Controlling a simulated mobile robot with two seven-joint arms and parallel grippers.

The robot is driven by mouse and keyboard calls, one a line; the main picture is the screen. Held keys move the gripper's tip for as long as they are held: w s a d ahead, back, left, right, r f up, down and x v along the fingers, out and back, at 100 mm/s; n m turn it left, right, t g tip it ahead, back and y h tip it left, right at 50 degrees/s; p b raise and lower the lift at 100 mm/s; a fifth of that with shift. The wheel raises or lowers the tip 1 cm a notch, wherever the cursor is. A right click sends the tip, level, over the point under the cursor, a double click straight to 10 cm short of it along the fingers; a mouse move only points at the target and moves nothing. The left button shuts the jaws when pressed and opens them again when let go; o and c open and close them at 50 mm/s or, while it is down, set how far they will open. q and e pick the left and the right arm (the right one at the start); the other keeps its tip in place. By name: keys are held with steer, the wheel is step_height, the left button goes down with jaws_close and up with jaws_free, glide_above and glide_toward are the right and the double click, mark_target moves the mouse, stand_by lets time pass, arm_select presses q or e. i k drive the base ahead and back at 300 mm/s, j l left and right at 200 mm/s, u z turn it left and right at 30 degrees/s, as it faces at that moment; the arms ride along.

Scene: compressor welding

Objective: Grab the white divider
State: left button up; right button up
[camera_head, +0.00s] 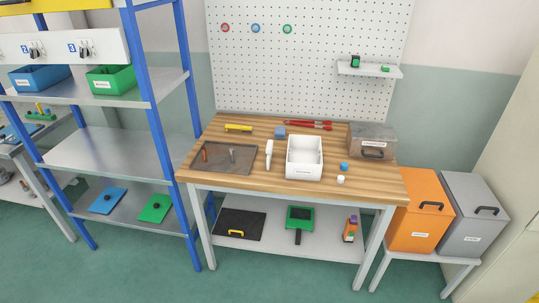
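A thin white upright piece (269,155), which looks like the white divider, is on the wooden table just left of an open white box (304,171). A small gap separates the two. The inside of the white box looks empty from here. Neither of my grippers is in view.
The wooden table (220,187) also holds a dark tray (217,156), a yellow item (238,128), a blue block (280,132), red tools (308,125), a clear case (372,139) and small blue and white pieces. A blue-post shelf (158,120) stands left; orange (414,211) and grey bins stand right.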

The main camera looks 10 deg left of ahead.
mark_target(268, 148)
steer(key=u, duration=0.45)
steer(key=i+l+u, duration=0.1)
steer(key=u, duration=0.3)
steer(key=i+l+u, duration=0.1)
steer(key=l+u, duration=0.4)
steer(key=u, duration=0.3)
steer(key=l+u, duration=0.5)
steer(key=l, duration=0.55)
